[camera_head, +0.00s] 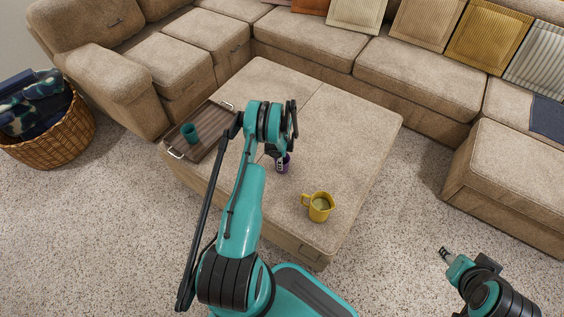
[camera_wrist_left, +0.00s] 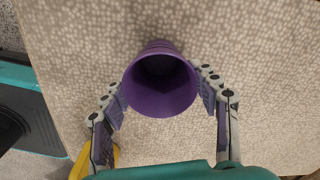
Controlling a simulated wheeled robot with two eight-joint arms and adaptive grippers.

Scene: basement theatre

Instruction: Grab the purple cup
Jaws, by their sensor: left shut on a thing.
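The purple cup (camera_head: 283,164) is at the middle of the beige ottoman (camera_head: 335,130), partly hidden by my left gripper (camera_head: 281,156) in the head view. In the left wrist view the purple cup (camera_wrist_left: 160,84) shows its round open mouth to the camera and looks empty. My left gripper's fingers (camera_wrist_left: 160,86) are on both sides of the cup, shut on it. I cannot tell whether the cup is lifted off the ottoman. My right gripper (camera_head: 446,254) is at the lower right, away from the ottoman; its fingers are too small to read.
A tray (camera_head: 206,143) with a teal cup (camera_head: 189,133) is at the ottoman's left. A sectional sofa (camera_head: 310,45) surrounds the back. A wicker basket (camera_head: 55,138) is on the left floor.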

